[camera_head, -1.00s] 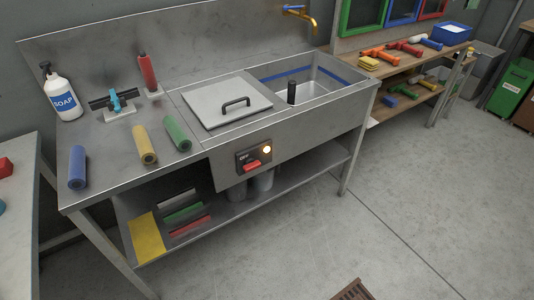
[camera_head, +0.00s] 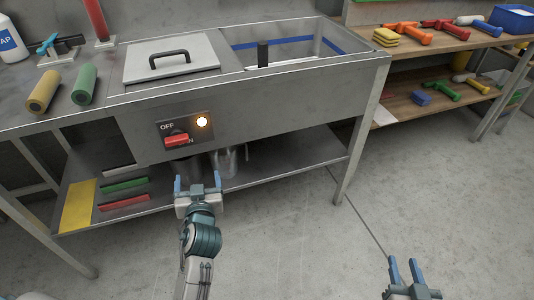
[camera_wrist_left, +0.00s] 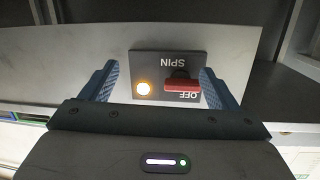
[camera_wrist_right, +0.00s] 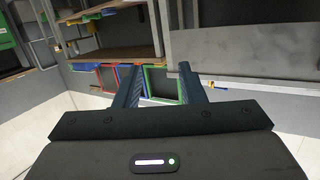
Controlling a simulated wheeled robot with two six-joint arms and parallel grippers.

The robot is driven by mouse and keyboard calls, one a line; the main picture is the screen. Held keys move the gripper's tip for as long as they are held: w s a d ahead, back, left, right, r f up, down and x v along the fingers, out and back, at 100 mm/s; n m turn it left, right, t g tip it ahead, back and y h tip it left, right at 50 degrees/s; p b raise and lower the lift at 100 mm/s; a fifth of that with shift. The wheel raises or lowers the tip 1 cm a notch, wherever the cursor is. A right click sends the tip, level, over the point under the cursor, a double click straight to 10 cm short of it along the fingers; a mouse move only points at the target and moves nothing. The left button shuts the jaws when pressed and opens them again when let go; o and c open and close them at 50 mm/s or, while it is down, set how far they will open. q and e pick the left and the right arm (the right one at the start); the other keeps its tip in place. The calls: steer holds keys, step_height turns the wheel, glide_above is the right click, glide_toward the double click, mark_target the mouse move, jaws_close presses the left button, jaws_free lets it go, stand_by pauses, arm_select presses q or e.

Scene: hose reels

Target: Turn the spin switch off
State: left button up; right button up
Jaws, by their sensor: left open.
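The spin switch panel (camera_head: 160,134) is a dark plate on the front of the steel sink bench, with a lit amber lamp (camera_head: 202,122). In the left wrist view the panel (camera_wrist_left: 160,60) appears upside down between the open fingers, with the red lever (camera_wrist_left: 182,84) near one finger. My right gripper (camera_head: 403,262) is open and empty over the floor at lower right.
The bench top holds a lidded cover (camera_head: 140,75), a basin (camera_head: 300,65), and yellow and green rolls (camera_head: 84,85). A lower shelf (camera_head: 300,150) carries metal containers (camera_head: 228,160). A wooden tool bench (camera_head: 390,75) stands at right. The floor in front is clear.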

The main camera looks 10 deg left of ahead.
arm_select(q)
steer(key=n+y+b, duration=0.1)
steer(key=n+y, duration=0.1)
glide_toward(177, 142)
steer(key=s, duration=0.1)
steer(key=shift+t, duration=0.3)
steer(key=x, duration=1)
steer(key=shift+w+f, duration=0.25)
arm_select(e)
steer(key=shift+t, duration=0.6)
steer(key=r, duration=0.1)
steer(key=s+r, duration=0.1)
steer(key=r, duration=0.1)
steer(key=a+r, duration=0.1)
steer(key=r, duration=0.1)
steer(key=shift+s+r, duration=0.2)
steer(key=shift+s, duration=0.2)
arm_select(q)
steer(key=c, duration=1)
